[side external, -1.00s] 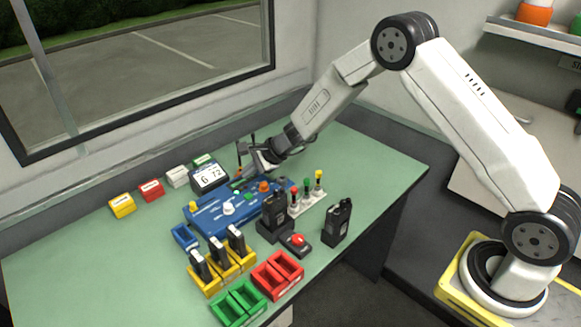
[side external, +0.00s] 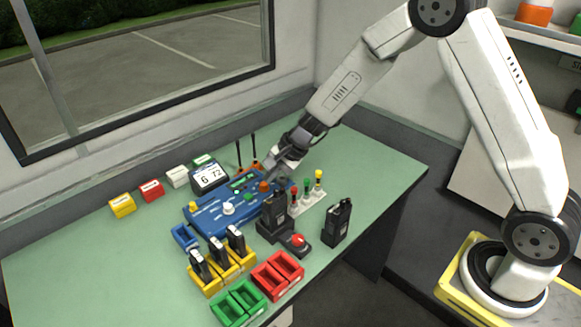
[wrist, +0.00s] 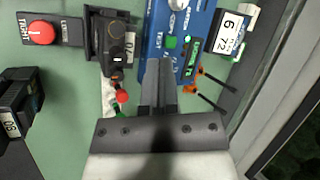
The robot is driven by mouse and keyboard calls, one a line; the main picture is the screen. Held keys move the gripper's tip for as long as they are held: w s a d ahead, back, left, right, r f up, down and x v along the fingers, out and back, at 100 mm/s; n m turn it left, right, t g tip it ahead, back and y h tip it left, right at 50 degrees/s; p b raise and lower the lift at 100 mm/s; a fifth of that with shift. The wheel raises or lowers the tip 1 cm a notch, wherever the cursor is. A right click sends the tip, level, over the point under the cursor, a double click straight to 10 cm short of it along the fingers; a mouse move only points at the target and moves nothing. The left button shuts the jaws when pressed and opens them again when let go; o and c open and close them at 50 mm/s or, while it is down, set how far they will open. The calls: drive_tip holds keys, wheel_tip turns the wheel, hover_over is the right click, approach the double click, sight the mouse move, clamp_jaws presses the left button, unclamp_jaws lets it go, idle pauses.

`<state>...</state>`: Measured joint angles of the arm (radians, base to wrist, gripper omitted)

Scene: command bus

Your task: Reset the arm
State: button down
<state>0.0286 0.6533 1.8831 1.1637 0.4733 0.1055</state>
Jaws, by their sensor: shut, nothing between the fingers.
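My gripper (side external: 277,174) is shut and empty. In the side view it hangs above the back right end of the blue control panel (side external: 206,219), near an orange knob (side external: 264,187). In the wrist view the closed fingers (wrist: 159,85) point down over the blue panel, beside a green button (wrist: 171,42) and a small green display (wrist: 191,60). Nothing is between the fingers. The fingertips look apart from the panel, but the exact gap is hard to tell.
A black radio in a dock (side external: 274,212), a red button box (side external: 296,242), a second radio (side external: 337,222) and colored-knob levers (side external: 307,200) stand close by. Two screwdriver-like tools (side external: 254,150) stand behind. Yellow, red (side external: 278,274) and green bins are in front. The right tabletop is clear.

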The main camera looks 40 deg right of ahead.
drive_tip(key=s+d+r+n+g+h, duration=0.1)
drive_tip(key=s+d+r+n+h, duration=0.1)
drive_tip(key=s+n, duration=0.4)
drive_tip(key=s+d+r+n+h, duration=0.3)
drive_tip(key=s+n, duration=0.4)
drive_tip(key=s, duration=0.8)
drive_tip(key=shift+s+d+r+g, duration=0.15)
drive_tip(key=shift+s+d+g, duration=0.25)
drive_tip(key=shift+d, duration=0.1)
idle(0.7)
